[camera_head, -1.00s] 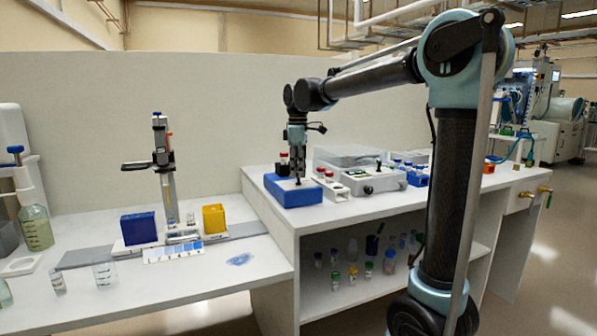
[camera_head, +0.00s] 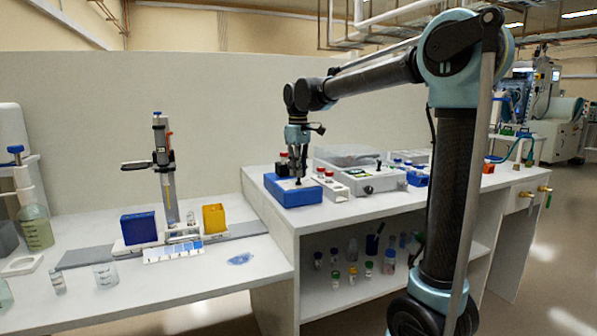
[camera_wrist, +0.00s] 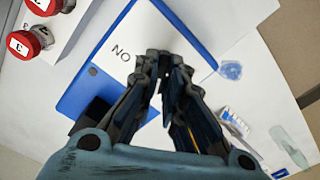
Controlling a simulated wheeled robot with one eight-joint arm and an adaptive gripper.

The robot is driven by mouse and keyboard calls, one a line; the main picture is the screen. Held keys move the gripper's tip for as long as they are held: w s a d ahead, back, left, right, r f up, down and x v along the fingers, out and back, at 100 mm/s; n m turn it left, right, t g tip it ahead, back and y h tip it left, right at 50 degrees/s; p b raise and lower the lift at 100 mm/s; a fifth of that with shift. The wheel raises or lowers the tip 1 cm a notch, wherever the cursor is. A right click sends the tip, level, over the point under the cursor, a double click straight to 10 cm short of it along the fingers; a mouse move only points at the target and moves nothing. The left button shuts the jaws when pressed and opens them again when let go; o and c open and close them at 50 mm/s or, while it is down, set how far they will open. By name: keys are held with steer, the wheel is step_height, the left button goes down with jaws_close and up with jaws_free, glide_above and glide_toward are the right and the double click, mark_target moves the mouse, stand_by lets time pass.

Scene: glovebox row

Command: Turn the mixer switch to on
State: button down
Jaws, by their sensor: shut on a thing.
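The mixer is a blue box (camera_head: 291,196) on the raised bench. In the wrist view its white top plate (camera_wrist: 105,75) with a blue rim (camera_wrist: 192,32) carries dark letters that read NO from this side, consistent with ON upside down. My gripper (camera_head: 298,181) points down over the top of the box. In the wrist view my gripper (camera_wrist: 163,78) has its fingers close together over the plate, beside the letters. It is shut on the mixer switch, which the fingers hide, so I cannot tell its exact angle.
Red-capped vials (camera_wrist: 29,42) stand in a white rack (camera_head: 333,189) close beside the mixer. A grey device (camera_head: 372,181) and blue racks (camera_head: 417,178) are further right. The lower bench at left holds a stand (camera_head: 168,180), a blue bin (camera_head: 138,228) and a yellow bin (camera_head: 214,217).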

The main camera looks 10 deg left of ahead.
steer(key=shift+w+m, duration=0.15)
steer(key=shift+m, duration=0.95)
steer(key=c, duration=1.7)
jaws_free()
steer(key=shift+r, duration=0.1)
step_height(320, 180, up, 12)
steer(key=shift+f, duration=0.1)
